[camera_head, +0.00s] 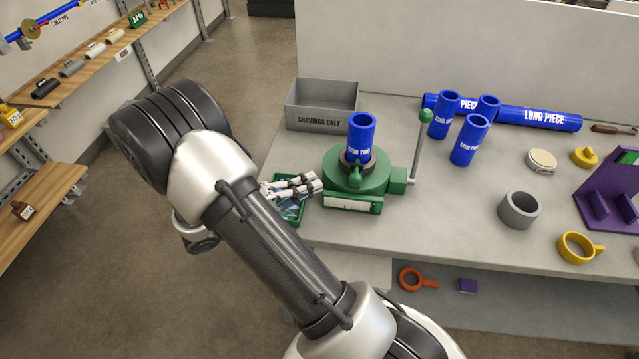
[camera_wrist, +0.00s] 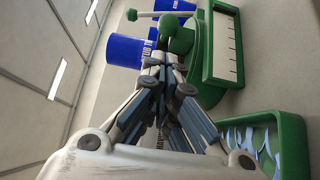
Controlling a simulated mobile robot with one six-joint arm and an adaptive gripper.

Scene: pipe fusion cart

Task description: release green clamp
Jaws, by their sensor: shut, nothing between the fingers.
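The green clamp (camera_head: 372,181) stands on the grey table, with a round body, a ruled front plate and a dark collar around an upright blue pipe (camera_head: 361,135) marked STUB TWO. A tall lever with a green knob (camera_head: 426,116) rises at its right. My gripper (camera_head: 317,182) is shut and empty at the clamp's left side. In the wrist view, the closed fingertips (camera_wrist: 160,62) lie close to the clamp's small green handle (camera_wrist: 180,38) and the blue pipe (camera_wrist: 124,51). I cannot tell whether they touch. The fingers hide part of the clamp there.
A small green tray (camera_head: 291,215) with blue shavings lies under my gripper. A grey SHAVINGS ONLY bin (camera_head: 321,120) stands behind. Several blue pipes stand or lie at the back right. A grey ring (camera_head: 519,209) and a yellow ring (camera_head: 577,248) lie at right.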

